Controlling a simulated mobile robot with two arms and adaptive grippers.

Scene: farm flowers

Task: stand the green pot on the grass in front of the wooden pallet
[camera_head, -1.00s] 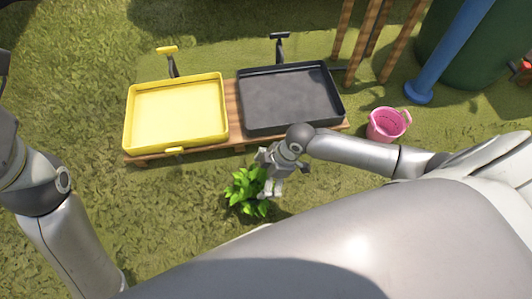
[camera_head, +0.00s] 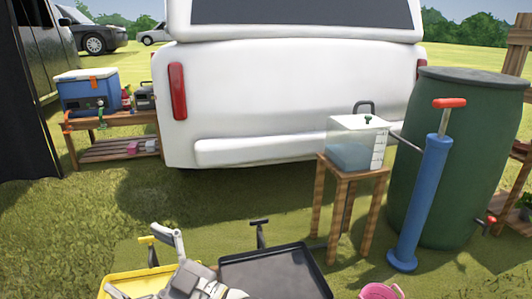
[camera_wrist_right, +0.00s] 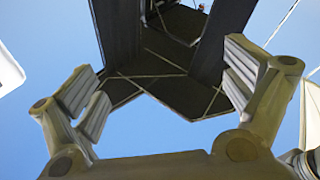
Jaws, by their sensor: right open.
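The green pot is not in view now, and neither is the wooden pallet with the grass in front of it. My right gripper (camera_head: 140,262) is at the bottom of the head view, over the yellow tray (camera_head: 120,281). In the right wrist view my right gripper (camera_wrist_right: 165,95) has its fingers spread wide with nothing between them. Behind them are blue sky and a dark overhead structure (camera_wrist_right: 175,70). My left gripper is not in view.
A black tray (camera_head: 285,277) is right of the yellow one. A pink bucket (camera_head: 382,291), wooden stand (camera_head: 343,200) with a clear water container (camera_head: 355,145), blue pump (camera_head: 425,200) and green barrel (camera_head: 470,150) stand right. A white vehicle (camera_head: 290,100) is behind, a cooler (camera_head: 88,92) left.

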